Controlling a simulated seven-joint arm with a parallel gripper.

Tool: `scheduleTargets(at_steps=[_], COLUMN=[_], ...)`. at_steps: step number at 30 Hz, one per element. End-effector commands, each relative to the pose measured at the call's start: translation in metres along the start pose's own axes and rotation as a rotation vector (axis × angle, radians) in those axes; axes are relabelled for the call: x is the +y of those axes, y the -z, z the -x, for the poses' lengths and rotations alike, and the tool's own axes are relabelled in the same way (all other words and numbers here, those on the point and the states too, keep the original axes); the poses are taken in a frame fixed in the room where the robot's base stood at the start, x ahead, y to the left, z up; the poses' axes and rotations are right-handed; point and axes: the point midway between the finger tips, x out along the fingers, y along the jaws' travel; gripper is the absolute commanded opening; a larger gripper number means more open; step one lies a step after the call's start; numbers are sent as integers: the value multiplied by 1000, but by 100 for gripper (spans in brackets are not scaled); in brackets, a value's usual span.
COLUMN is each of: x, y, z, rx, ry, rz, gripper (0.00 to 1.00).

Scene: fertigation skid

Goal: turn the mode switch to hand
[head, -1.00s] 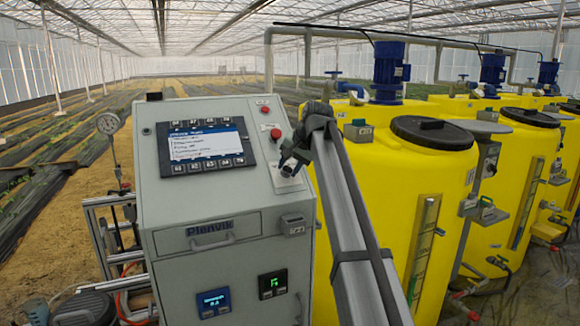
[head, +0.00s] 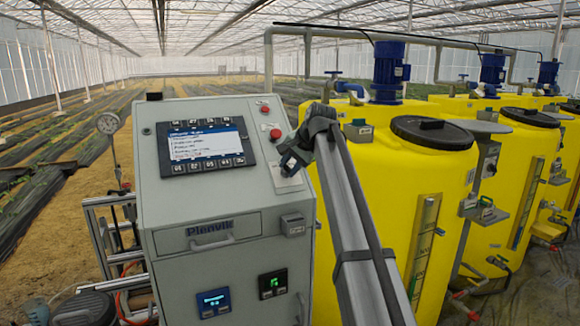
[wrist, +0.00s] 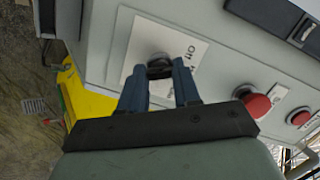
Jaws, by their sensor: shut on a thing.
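The mode switch (wrist: 158,59) is a dark knob on a white label plate (wrist: 186,47) in the wrist view. Printing on the plate is partly legible and appears sideways. My gripper (wrist: 160,74) has its two blue-grey fingers on either side of the knob and is shut on it. The fingers hide much of the knob, so I cannot read its pointer position. In the head view my gripper (head: 284,167) is at the right side of the sloped panel, over the white plate (head: 289,182). The knob is hidden there.
A red mushroom button (wrist: 257,103) sits close to my gripper, with another red button (wrist: 300,116) beyond it. The grey cabinet (head: 175,225) carries a display (head: 205,146). Yellow tanks (head: 385,180) stand close on the right, beside my arm.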

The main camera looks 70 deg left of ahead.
Motion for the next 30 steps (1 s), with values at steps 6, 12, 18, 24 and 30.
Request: scheduleTargets(at_steps=[6, 12, 18, 24, 30], x=[1, 2, 2, 2, 2], y=[0, 0, -1, 0, 0], z=[0, 0, 0, 0, 0], rx=[0, 1, 0, 0, 1], ry=[33, 59, 78, 89, 93], rz=[-182, -329, -436, -495, -516], gripper=[1, 1, 1, 1, 1])
